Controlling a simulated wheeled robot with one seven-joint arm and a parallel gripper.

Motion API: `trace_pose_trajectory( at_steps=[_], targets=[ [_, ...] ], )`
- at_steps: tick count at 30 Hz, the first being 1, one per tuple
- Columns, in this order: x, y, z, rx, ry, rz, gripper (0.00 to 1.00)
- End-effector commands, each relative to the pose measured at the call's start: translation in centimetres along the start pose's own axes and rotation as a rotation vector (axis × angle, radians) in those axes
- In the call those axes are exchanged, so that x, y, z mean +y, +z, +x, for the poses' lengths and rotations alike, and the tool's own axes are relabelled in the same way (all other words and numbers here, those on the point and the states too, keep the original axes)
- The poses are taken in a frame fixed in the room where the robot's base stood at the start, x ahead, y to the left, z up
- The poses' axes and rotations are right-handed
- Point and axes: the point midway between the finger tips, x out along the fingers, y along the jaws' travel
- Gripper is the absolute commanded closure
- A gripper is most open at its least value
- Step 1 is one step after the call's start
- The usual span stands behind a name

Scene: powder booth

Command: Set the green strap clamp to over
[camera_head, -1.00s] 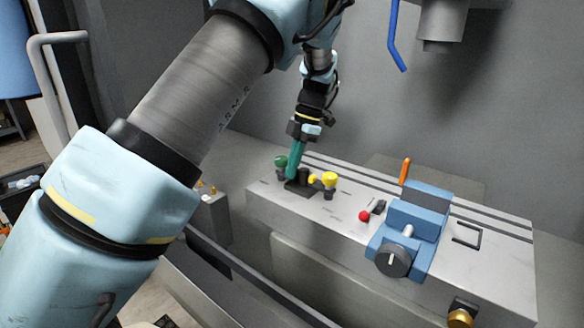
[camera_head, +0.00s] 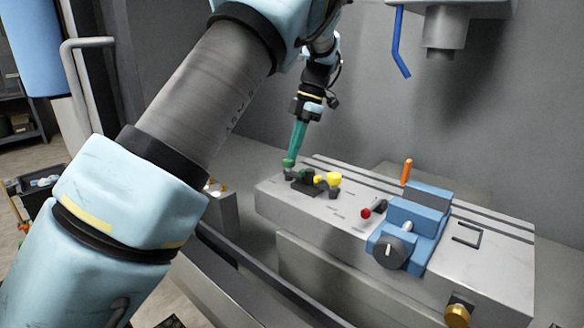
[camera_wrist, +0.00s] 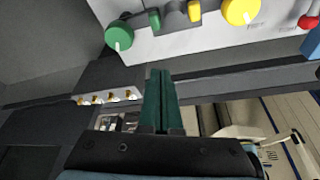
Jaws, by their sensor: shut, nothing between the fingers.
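The green strap clamp shows in the wrist view as a round green knob (camera_wrist: 119,36) with a pale mark, and a small green piece (camera_wrist: 154,20) to its right. In the head view the green knob (camera_head: 288,163) is at the left end of the grey bench, partly covered by my fingertips. My gripper (camera_head: 294,156) has teal fingers, shut together and empty. In the wrist view the fingertips (camera_wrist: 160,72) are below and to the right of the green knob, visibly apart from it. Whether they touch it cannot be told from the head view.
A yellow knob (camera_head: 334,179) stands right of the green one on the grey bench (camera_head: 340,208). Further right are a red ball lever (camera_head: 366,213), a blue vise (camera_head: 412,222) and an orange handle (camera_head: 407,170). A blue bent lever (camera_head: 399,45) hangs above.

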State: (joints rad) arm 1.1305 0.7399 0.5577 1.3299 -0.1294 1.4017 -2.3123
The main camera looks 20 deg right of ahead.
Motion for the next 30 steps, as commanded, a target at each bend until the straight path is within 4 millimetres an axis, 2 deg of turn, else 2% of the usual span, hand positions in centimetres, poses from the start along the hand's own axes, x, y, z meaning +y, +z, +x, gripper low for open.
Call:
trace_pose_trajectory(
  at_steps=[3, 9, 30],
  targets=[
    [0.3, 0.0, -1.7, -0.002, 0.002, -0.001, 1.0],
    [0.4, -0.1, -3.3, 0.0, 0.001, 0.0, 1.0],
    [0.4, -0.1, -3.5, 0.0, 0.0, 0.001, 1.0]
  ],
)
